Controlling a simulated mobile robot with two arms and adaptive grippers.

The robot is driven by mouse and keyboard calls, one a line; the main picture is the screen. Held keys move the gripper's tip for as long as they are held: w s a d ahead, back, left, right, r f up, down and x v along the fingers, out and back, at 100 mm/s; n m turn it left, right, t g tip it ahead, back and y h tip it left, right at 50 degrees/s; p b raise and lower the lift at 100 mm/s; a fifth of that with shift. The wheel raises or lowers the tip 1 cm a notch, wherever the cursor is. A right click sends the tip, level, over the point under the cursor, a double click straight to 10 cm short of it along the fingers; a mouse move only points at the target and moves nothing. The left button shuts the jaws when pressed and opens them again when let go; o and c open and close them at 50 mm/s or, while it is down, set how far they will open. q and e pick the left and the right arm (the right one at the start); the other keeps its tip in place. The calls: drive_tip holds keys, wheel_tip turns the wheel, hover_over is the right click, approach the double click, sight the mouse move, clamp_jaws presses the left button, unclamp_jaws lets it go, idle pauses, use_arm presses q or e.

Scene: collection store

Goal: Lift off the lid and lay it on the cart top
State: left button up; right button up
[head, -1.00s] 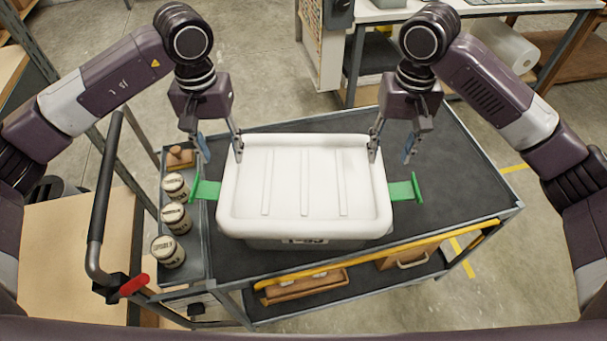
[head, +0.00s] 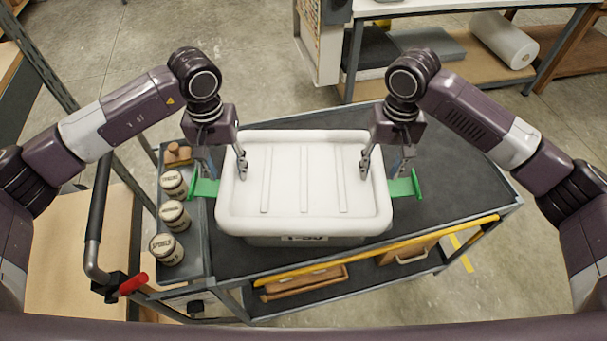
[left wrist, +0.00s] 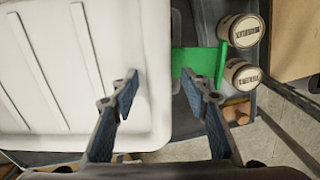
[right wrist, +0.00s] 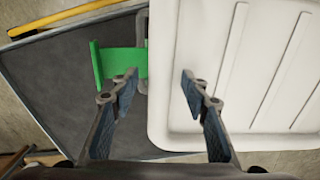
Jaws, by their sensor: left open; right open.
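Green tabs stick out at the lid's left side (head: 206,188) and right side (head: 403,187). My left gripper (head: 225,172) is open, one finger over the lid and the other outside its left edge, by the green tab; the left wrist view shows its fingers apart (left wrist: 160,92). My right gripper (head: 382,166) is open across the lid's right edge near the other tab; its fingers are apart in the right wrist view (right wrist: 157,88). Neither holds anything.
Several labelled jars (head: 174,215) and a wooden piece (head: 178,154) stand in the side tray left of the tote. The cart top is clear to the right. A yellow bar (head: 380,250) runs along the front, above a lower shelf with wooden boxes (head: 306,282).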

use_arm(q)
drive_tip(key=shift+c, duration=0.3)
use_arm(e)
drive_tip(key=shift+c, duration=0.3)
use_arm(q)
drive_tip(key=shift+s+r, duration=0.1)
drive_tip(key=c, duration=0.5)
use_arm(e)
drive_tip(key=c, duration=0.5)
use_arm(q)
clamp_jaws()
use_arm(e)
clamp_jaws()
drive_tip(key=shift+r, duration=0.15)
